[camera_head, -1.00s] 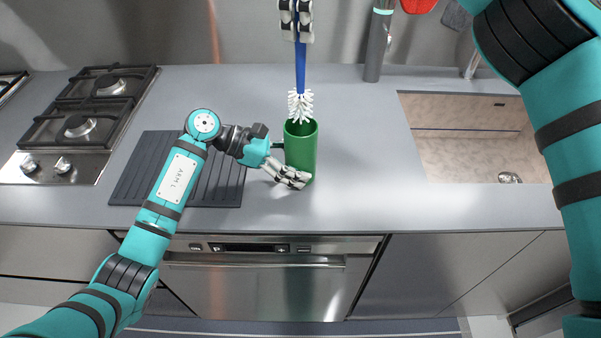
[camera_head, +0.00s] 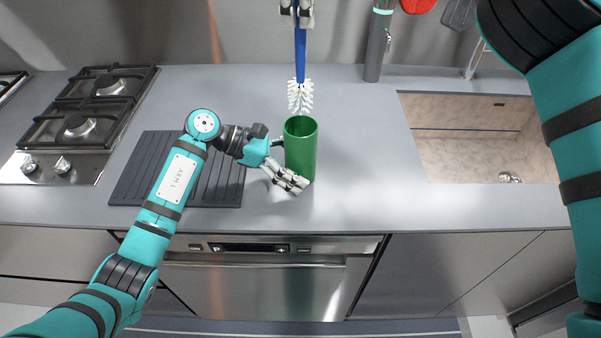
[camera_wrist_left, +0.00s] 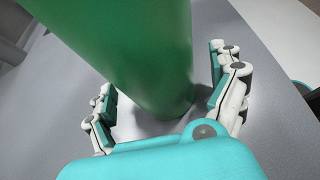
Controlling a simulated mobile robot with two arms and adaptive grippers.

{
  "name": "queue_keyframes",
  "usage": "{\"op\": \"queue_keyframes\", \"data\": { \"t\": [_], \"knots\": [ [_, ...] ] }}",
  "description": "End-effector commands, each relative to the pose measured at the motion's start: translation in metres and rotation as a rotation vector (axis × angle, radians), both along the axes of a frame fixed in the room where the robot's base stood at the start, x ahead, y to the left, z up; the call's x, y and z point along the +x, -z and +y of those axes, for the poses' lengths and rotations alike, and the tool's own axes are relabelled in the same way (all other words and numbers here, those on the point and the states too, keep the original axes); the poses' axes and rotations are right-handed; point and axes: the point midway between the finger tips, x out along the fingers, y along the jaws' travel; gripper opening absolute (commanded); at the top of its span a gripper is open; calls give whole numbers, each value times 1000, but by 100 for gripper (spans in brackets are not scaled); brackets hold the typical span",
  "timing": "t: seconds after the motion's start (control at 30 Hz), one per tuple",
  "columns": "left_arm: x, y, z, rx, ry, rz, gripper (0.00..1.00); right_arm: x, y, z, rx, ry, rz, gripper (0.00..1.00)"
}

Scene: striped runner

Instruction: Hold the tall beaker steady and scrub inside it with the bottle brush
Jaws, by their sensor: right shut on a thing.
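The tall green beaker (camera_head: 302,152) stands upright on the grey counter. The bottle brush (camera_head: 300,60) has a blue handle and white bristles. It hangs upright with its bristles just above the beaker's mouth. My right gripper (camera_head: 296,14) is shut on the brush handle at the top edge of the head view, partly cut off. My left gripper (camera_head: 289,180) is low at the beaker's left front. In the left wrist view its fingers stand on both sides of the beaker (camera_wrist_left: 140,50), with gaps between them and the wall, so it looks open.
A dark ribbed mat (camera_head: 150,180) lies left of the beaker, under my left arm. A gas hob (camera_head: 85,120) is further left. A sink (camera_head: 470,150) is at the right. A grey cylinder (camera_head: 376,50) stands at the back. The counter right of the beaker is clear.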

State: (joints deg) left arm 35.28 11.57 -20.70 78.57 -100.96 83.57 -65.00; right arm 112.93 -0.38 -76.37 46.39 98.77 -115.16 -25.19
Motion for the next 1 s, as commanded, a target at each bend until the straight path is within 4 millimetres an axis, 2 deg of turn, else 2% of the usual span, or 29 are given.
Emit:
{"op": "queue_keyframes", "data": {
  "t": [0.23,0.33,0.8,1.0],
  "knots": [
    [0,-1,1,0,-1,0,94,0,0,0,0,0,0,0],
    [1,-4,8,1,-2,-1,94,0,0,0,0,0,0,0],
    [1,-47,87,3,-3,-1,94,0,0,0,0,0,0,0],
    [0,-56,104,1,0,1,94,0,0,0,0,0,0,0]
  ]
}}
